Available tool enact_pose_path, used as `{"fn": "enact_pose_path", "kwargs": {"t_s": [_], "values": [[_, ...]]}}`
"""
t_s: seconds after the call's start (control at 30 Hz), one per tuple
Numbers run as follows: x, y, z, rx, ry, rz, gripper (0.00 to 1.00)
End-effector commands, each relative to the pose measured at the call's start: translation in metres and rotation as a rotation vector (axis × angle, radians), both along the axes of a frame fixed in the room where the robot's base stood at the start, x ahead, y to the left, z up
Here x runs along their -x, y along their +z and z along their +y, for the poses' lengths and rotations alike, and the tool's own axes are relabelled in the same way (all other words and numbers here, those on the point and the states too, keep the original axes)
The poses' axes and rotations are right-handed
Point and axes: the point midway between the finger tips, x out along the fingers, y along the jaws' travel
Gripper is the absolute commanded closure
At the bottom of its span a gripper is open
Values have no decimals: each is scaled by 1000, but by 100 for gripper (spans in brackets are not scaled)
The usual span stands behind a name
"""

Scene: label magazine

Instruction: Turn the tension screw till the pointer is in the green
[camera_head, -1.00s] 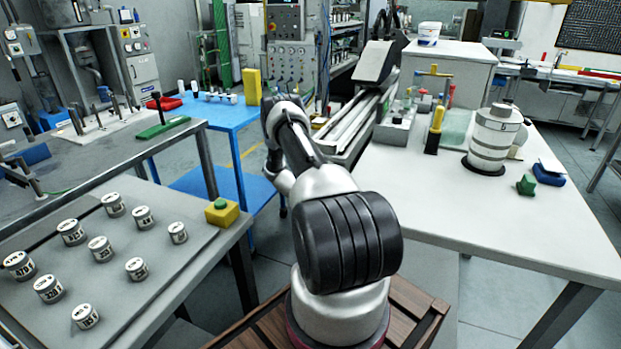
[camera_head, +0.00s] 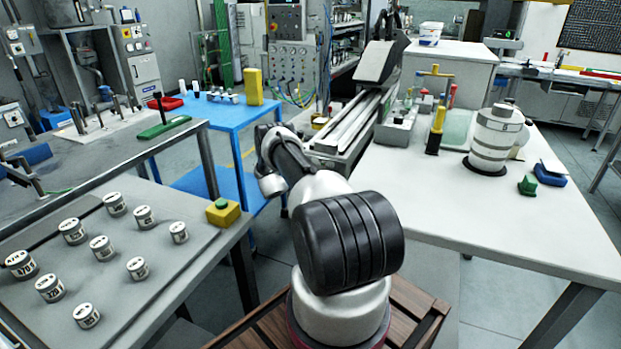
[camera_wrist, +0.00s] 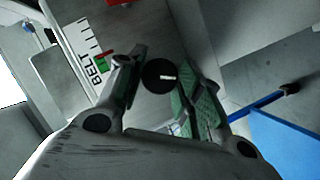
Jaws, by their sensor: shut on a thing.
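In the wrist view, a dark round knob with a short white mark, the tension screw (camera_wrist: 156,82), sits between the two fingers of my gripper (camera_wrist: 160,66). The fingers are shut on it, one on each side. Left of it is a white plate lettered BELT (camera_wrist: 98,72) with black tick marks. A green patch (camera_wrist: 107,56) and a small red patch (camera_wrist: 97,60) lie beside the ticks. The left finger is close to these patches, and I cannot make out exactly where the pointer stands. In the head view my arm hides the screw and gripper.
A blue table (camera_head: 228,112) stands beyond my arm. A grey bench (camera_head: 180,255) with several labelled cans is at the left. A white table (camera_head: 500,225) with a striped canister (camera_head: 492,140) is at the right. A long rail machine (camera_head: 350,125) stands behind my arm.

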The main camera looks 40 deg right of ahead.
Motion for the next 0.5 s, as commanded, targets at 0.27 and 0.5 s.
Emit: {"fn": "enact_pose_path", "kwargs": {"t_s": [0.27, 0.5], "values": [[-1, -3, 1, 97, 1, 234, 88], [-1, -4, 1, 167, 1, 403, 88]]}}
